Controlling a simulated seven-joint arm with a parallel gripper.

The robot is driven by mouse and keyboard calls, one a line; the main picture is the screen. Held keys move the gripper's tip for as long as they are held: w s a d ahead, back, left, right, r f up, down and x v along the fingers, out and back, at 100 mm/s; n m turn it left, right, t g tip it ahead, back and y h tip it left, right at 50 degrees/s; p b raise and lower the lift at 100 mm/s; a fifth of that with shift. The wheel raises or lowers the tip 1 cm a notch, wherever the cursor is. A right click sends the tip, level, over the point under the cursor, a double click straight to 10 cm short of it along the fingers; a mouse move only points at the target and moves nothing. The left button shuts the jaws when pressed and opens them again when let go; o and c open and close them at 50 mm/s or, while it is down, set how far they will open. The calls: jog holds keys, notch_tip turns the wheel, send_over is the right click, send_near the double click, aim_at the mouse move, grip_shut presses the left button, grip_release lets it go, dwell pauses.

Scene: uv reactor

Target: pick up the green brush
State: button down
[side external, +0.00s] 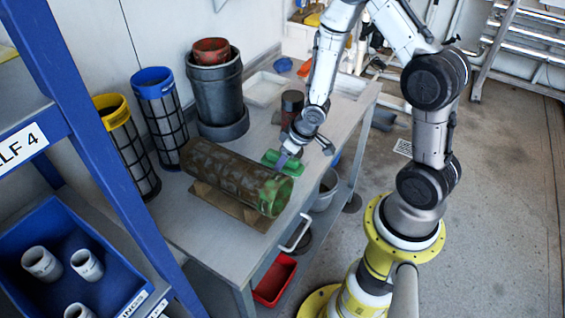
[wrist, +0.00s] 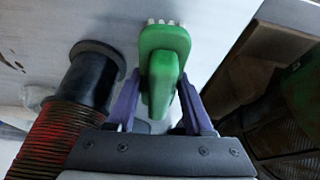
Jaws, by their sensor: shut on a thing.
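The green brush (wrist: 163,50) is between the two purple fingers of my gripper (wrist: 160,108) in the wrist view. Its pale bristles show at the far end of its head. In the side external view the green brush (side external: 291,167) is at the table's right part, just behind the mottled cylinder's right end. My gripper (side external: 283,160) is at the brush there, its fingers partly hidden by the wrist. The gripper is shut on the brush. I cannot tell whether the brush is clear of the tabletop.
A mottled brown-green cylinder (side external: 228,175) lies on a wooden base in front of the brush. A dark red-brown cylinder (side external: 291,104) stands behind my gripper; it shows ribbed in the wrist view (wrist: 60,135). Black pots (side external: 217,95) and mesh filters (side external: 163,105) stand left. A white tray (side external: 264,88) lies behind.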

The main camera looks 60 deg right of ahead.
jog(key=shift+r, duration=1.75)
jog(key=s+d, duration=0.1)
jog(key=s, duration=1.7)
